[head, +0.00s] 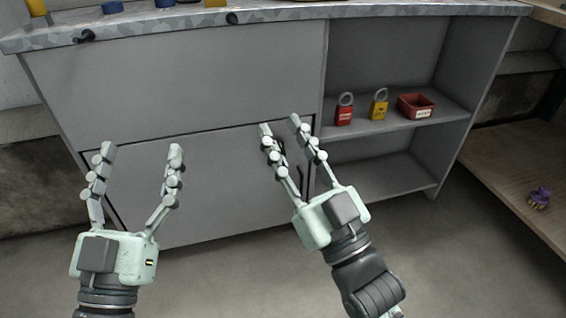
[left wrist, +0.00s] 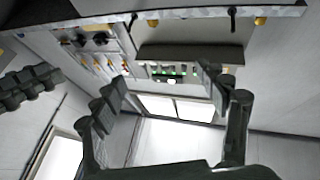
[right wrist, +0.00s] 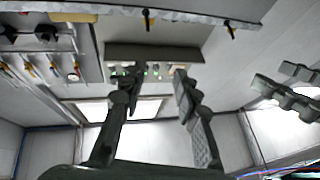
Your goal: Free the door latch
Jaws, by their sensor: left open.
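The grey cabinet door (head: 205,185) is the lower left panel in the head view, and it looks closed. A dark handle-like part (head: 301,178), perhaps the latch, shows near its right edge, partly hidden by my right gripper. My right gripper (head: 280,123) is in front of the door's upper right corner, its fingers apart. A small dark piece shows between them; I cannot tell whether they touch it. My left gripper (head: 141,150) is open and empty in front of the door's left part. The wrist views show my fingers apart, with no latch visible.
A red padlock (head: 344,110), a yellow padlock (head: 379,104) and a red box (head: 414,106) sit on the open shelf at right. The patterned worktop (head: 280,14) overhangs above. A purple object (head: 540,197) lies on a wooden surface (head: 515,165) at right.

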